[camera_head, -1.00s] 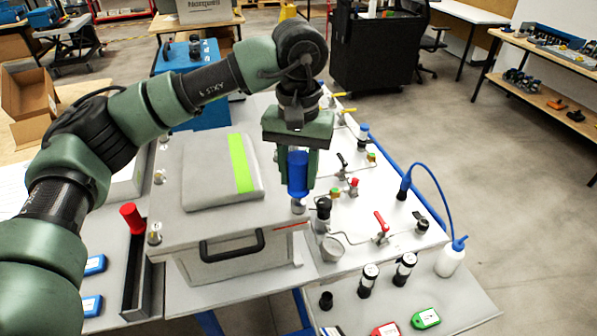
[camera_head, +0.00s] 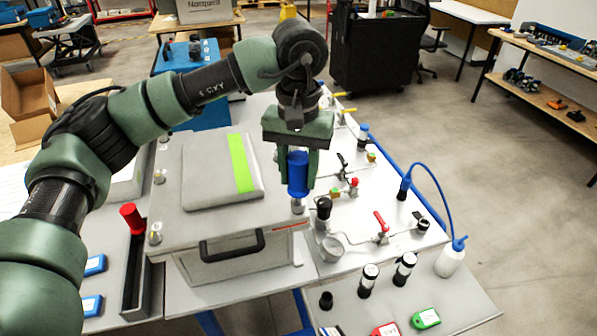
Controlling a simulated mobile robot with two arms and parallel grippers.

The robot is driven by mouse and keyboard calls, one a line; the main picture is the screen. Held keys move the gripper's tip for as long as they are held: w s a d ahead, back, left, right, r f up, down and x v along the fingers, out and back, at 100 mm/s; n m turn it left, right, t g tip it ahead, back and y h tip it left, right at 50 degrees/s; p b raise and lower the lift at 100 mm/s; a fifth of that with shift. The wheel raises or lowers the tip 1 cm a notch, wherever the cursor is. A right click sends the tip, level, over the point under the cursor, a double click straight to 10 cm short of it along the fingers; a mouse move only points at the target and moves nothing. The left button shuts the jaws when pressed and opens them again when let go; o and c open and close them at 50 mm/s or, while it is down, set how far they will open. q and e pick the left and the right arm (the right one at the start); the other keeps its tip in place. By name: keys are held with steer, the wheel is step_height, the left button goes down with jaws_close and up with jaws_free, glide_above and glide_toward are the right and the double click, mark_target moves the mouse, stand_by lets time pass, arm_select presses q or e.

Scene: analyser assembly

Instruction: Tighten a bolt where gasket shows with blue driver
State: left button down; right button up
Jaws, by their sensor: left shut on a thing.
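My left gripper (camera_head: 298,165) is shut on the blue driver (camera_head: 298,178), which it holds upright with the tip pointing down. The driver's tip is over the front right corner of the grey analyser box (camera_head: 175,225), at a bolt (camera_head: 297,206) there; I cannot tell whether they touch. Two more bolts show along the box's left edge, one at the front left corner (camera_head: 155,237) and one farther back (camera_head: 159,177). A thin red line, perhaps the gasket (camera_head: 288,227), shows at the box's front right edge. My right gripper is not in view.
A red driver (camera_head: 132,219) stands in a dark holder left of the box. The panel on the right carries valves, a red lever (camera_head: 381,223) and a gauge (camera_head: 332,247). A white bottle (camera_head: 450,258) with a blue hose stands at the right.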

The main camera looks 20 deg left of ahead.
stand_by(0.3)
arm_select(q)
steer(key=m+b, duration=0.1)
steer(key=m, duration=0.2)
steer(key=shift+f, duration=0.1)
steer(key=m, duration=0.5)
steer(key=shift+b, duration=0.4)
steer(key=c, duration=1.1)
jaws_free()
steer(key=shift+o, duration=0.2)
